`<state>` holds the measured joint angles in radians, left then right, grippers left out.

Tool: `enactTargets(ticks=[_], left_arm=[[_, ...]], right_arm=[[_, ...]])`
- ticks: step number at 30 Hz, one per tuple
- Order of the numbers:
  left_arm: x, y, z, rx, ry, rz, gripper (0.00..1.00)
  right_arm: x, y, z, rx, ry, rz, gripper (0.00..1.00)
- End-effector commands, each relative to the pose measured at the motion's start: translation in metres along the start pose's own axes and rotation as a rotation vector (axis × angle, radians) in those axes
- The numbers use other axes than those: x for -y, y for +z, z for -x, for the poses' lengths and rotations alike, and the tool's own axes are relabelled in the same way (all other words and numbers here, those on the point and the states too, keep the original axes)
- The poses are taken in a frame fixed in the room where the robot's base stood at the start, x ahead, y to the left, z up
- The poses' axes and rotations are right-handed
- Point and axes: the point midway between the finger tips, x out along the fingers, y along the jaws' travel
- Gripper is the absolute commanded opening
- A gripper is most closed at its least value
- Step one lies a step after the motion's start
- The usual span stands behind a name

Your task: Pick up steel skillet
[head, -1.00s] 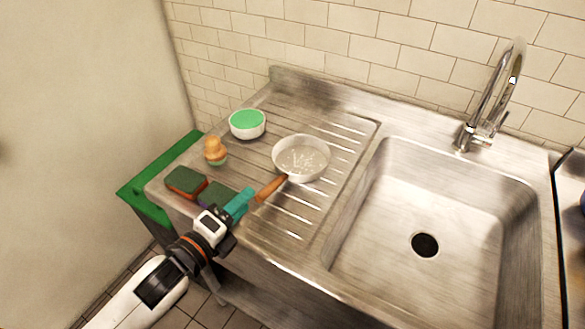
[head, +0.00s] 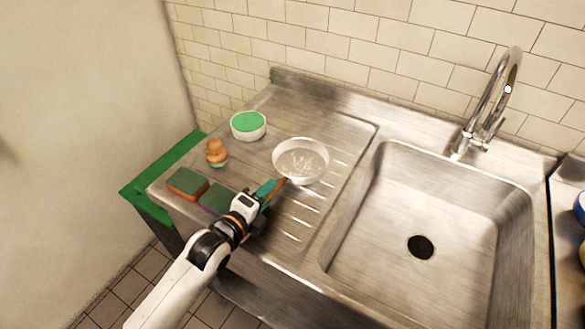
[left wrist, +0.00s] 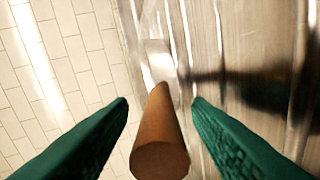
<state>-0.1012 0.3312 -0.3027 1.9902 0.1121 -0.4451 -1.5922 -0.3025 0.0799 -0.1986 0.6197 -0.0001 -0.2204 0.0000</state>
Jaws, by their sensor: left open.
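The steel skillet (head: 301,161) sits on the ribbed drainboard left of the sink, its brown handle pointing down and left toward my left arm. In the left wrist view the brown handle (left wrist: 160,138) lies between the two teal fingers, with a gap on each side. My left gripper (head: 268,190) is open around the handle's end and apart from it. In the head view the gripper hides most of the handle. My right gripper is in neither view.
A green-topped white bowl (head: 248,125), a wooden-handled brush (head: 216,152) and two sponges (head: 188,183) stand on the drainboard (head: 300,232) to the left. The sink basin (head: 440,215) and tap (head: 492,105) are at right. A tiled wall closes the back.

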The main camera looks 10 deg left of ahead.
Motion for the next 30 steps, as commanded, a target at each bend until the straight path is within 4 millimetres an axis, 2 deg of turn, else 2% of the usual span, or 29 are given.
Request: enactTargets(ticks=[3, 10, 18, 30], left_arm=[[-0.0003, 0.0, -0.0094, 0.0, 0.0, -0.001, 0.45], [0.0004, 0.0003, -0.0103, 0.001, 0.0, -0.002, 0.45], [0.0005, 0.0002, -0.0101, 0.001, 0.0, -0.002, 0.01], [-0.0031, -0.0007, -0.0099, -0.001, 0.008, -0.003, 0.0]], right_arm=[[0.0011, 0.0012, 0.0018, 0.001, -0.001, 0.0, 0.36], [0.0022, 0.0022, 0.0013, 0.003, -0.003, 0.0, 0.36], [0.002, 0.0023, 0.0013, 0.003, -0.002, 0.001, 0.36], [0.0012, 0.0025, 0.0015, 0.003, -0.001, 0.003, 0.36]])
